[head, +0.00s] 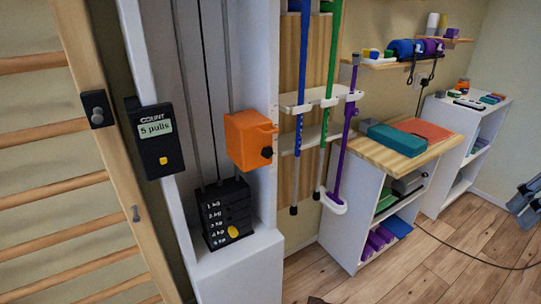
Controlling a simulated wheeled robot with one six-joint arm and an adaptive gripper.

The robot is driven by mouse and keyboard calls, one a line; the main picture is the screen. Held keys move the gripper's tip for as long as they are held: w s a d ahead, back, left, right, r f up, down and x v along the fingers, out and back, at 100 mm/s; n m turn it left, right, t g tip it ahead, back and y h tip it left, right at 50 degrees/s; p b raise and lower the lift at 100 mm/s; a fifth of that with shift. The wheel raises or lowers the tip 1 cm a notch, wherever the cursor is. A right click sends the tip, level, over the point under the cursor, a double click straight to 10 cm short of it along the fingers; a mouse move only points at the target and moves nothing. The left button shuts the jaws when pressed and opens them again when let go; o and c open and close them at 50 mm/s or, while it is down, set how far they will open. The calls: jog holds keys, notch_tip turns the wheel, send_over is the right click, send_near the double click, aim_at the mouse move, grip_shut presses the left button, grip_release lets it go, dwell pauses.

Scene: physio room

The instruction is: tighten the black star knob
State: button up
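A small black knob (266,152) sits on the right side of an orange block (246,140). The block is mounted on the white upright of a pulley weight column. The knob is too small to make out its star shape or how tight it sits. A dark bracket with a round grey knob (97,112) is on the wooden post of the wall bars at left. My gripper is not in view.
A black counter box reading "5 pulls" (155,138) and a weight stack (226,215) with a yellow knob are near the orange block. Blue, green and purple sticks hang in a white rack (303,107) to the right. Shelves (352,205) stand beyond; wooden floor (385,280) is partly free.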

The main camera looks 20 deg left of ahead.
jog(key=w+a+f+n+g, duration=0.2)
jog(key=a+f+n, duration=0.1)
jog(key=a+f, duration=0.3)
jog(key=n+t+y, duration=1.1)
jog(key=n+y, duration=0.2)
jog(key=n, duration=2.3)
send_near(269, 154)
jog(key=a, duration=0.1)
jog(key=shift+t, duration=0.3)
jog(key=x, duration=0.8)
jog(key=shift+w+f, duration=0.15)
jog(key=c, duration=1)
